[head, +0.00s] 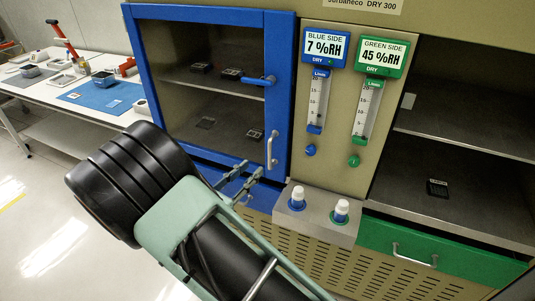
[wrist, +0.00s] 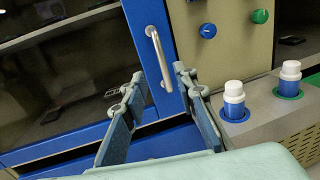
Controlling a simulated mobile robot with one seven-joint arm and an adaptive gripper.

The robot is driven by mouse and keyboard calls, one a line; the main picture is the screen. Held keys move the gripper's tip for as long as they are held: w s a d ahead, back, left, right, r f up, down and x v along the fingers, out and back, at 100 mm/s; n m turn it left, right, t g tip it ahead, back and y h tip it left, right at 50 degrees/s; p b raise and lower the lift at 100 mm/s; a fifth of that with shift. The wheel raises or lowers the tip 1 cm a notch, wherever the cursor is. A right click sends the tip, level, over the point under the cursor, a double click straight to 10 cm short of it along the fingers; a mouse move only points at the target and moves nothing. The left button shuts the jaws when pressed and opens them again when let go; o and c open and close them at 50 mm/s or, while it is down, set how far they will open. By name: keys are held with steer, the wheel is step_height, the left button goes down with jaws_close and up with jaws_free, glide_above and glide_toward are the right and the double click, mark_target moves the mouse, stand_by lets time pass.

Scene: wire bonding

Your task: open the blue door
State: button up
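The blue door (head: 282,100) is a blue frame around a dark glass pane at the upper middle of the head view, and it looks shut. Its right frame also shows in the wrist view (wrist: 149,22). A silver vertical bar handle (head: 271,149) sits low on the door's right side; it shows in the wrist view (wrist: 160,58) too. My gripper (head: 250,168) is open and empty. In the wrist view my gripper (wrist: 157,80) has its fingertips on either side of the handle's lower part; contact cannot be told.
Two white-capped bottles (head: 297,197) (head: 341,209) stand on a grey ledge right of my gripper. A green drawer (head: 440,252) lies at the right under open shelves. A white table (head: 75,92) with tools stands at the left.

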glide_above(269, 168)
steer(key=shift+w, duration=0.35)
jaws_close()
stand_by(0.4)
